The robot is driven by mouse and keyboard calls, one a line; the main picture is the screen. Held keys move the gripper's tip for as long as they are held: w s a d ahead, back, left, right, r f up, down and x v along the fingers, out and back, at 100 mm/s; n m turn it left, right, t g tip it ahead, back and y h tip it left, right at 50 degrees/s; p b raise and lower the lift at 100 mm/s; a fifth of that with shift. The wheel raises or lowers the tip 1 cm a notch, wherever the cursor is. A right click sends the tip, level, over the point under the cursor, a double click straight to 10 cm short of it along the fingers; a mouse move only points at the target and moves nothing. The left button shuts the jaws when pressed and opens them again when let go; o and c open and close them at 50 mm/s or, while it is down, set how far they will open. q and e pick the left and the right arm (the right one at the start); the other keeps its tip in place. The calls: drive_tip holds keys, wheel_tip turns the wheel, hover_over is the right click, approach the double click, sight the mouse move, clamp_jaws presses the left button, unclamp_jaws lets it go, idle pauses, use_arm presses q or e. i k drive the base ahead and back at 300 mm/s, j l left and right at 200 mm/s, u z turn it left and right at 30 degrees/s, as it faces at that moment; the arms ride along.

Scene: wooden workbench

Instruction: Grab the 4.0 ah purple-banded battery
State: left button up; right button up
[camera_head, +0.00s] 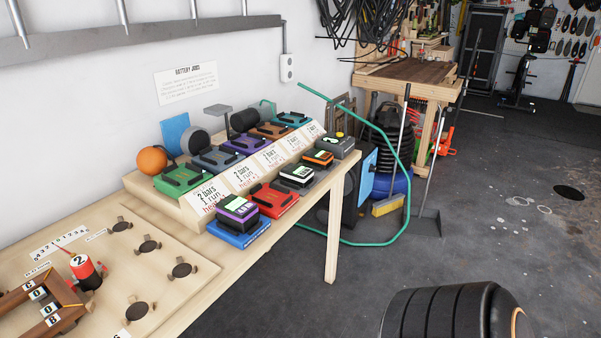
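A battery with a purple band (238,210) sits on a blue base (238,235) at the front left end of the battery row on the workbench. Its top is dark with a green and white label, too small to read as 4.0 Ah. A black battery with a white label (297,175) and an orange-banded battery (318,158) sit farther back in the row. Neither of my grippers is in view, so nothing shows touching the purple-banded battery.
An empty-looking red base (273,199) lies just behind the purple-banded battery. A stepped rack holds coloured chargers (182,178) above paper cards. An orange ball (152,160) is at the rack's back left. A wooden board (110,260) with dark round holes lies left. Open floor (480,225) is at right.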

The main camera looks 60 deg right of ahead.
sight(240, 215)
drive_tip(key=i+l+z, duration=0.15)
drive_tip(key=z, duration=1.3)
drive_tip(key=i+j, duration=0.15)
drive_tip(key=i, duration=0.2)
drive_tip(key=z, duration=0.05)
